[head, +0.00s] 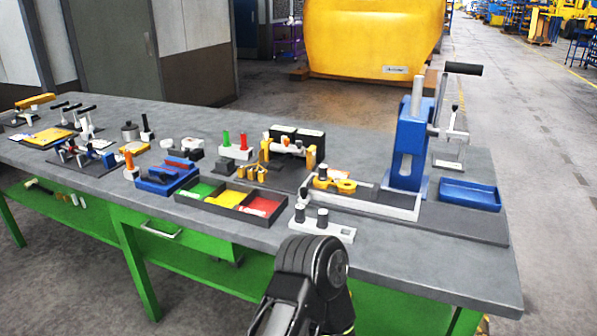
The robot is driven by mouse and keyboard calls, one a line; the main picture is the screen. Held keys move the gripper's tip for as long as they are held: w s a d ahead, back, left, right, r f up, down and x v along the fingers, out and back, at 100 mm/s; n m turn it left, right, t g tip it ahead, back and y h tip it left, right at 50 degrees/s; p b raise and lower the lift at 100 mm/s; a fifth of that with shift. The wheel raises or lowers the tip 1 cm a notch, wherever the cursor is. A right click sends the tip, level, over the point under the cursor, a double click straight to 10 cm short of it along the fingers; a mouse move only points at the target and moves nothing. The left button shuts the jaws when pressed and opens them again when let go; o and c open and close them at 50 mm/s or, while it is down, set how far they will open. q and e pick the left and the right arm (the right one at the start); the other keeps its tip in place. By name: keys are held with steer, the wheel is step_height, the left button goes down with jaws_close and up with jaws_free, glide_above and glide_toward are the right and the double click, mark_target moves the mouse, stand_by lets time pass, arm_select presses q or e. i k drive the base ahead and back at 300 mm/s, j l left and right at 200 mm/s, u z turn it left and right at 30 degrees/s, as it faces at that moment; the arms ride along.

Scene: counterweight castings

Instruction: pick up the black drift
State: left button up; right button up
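Two short, dark grey-to-black upright pins stand in a white flat block (338,235) near the front edge of the bench. The left pin (300,213) and the right pin (322,217) both look like a possible black drift; I cannot tell which one is it. A dark-topped piece (303,195) stands just behind them. One of my arms rises from the bottom middle, in front of the bench, with only its black rounded links showing. Neither gripper's fingers show in the head view.
A blue press (409,150) with a black-handled lever stands at the right, beside a blue tray (469,194). A tray with green, yellow and red compartments (272,223) lies left of the white block. Fixtures crowd the left bench; the front right bench top (430,255) is clear.

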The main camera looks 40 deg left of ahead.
mark_target(323, 169)
steer(key=k+j, duration=0.2)
steer(key=j, duration=0.2)
steer(key=k+j, duration=0.2)
steer(key=j, duration=0.15)
steer(key=k+j, duration=0.25)
steer(key=j, duration=0.15)
